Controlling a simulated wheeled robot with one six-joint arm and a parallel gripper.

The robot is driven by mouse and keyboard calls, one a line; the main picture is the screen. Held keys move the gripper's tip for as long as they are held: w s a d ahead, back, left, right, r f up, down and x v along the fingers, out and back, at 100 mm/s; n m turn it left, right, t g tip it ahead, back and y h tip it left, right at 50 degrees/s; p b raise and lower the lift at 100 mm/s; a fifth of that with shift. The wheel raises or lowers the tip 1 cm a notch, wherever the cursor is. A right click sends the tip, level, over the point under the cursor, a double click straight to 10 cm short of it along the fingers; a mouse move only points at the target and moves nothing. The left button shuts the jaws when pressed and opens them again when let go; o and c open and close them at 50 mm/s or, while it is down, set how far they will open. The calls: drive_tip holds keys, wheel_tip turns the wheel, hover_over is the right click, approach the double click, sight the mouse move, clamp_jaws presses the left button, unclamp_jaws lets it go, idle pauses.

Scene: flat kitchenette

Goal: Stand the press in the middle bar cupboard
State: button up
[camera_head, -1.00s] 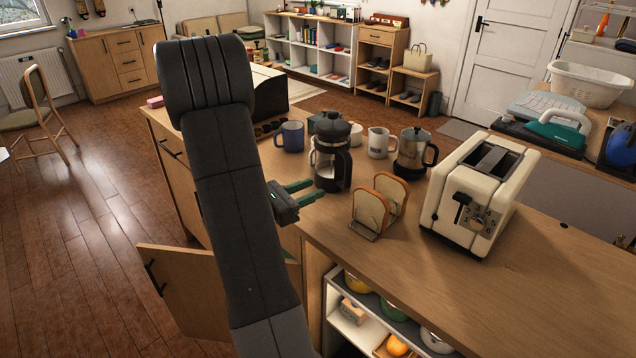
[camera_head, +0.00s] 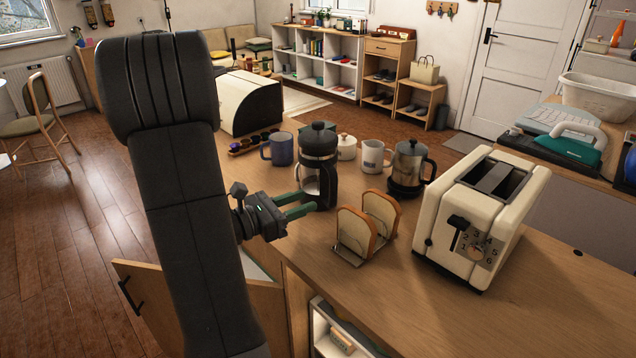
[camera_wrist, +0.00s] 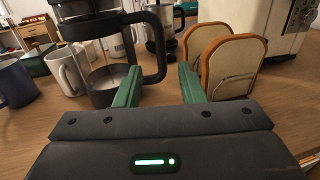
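The press (camera_head: 319,146), a glass jug with a black frame, lid and handle, stands upright on the wooden counter. It also shows in the wrist view (camera_wrist: 103,85), where its black handle points to the right and its top is cut off. My gripper (camera_head: 309,203) is low over the counter, close in front of the press. In the wrist view its two green fingers (camera_wrist: 158,72) are apart, with the handle in line with the gap between their tips; contact is unclear. An open cupboard door (camera_head: 150,305) shows below the counter at the lower left; the cupboard's inside is mostly hidden.
A toast rack with bread (camera_head: 366,224) stands close right of my gripper, with a cream toaster (camera_head: 483,215) beyond. A blue mug (camera_head: 278,149), white mug (camera_head: 374,157) and steel pot (camera_head: 408,168) stand around the press. The front right counter is clear.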

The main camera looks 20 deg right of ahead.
sight(331, 193)
drive_tip(key=shift+w+d+f+p, duration=0.1)
drive_tip(key=shift+w+d+p, duration=0.15)
drive_tip(key=shift+d, duration=1.25)
drive_tip(key=shift+w+d+f+p, duration=0.1)
drive_tip(key=shift+w+d, duration=0.2)
drive_tip(key=shift+d, duration=1.2)
drive_tip(key=shift+w+d+f+p, duration=0.1)
drive_tip(key=shift+w+d+p, duration=0.15)
drive_tip(key=shift+d, duration=1.25)
drive_tip(key=shift+r, duration=0.1)
clamp_jaws()
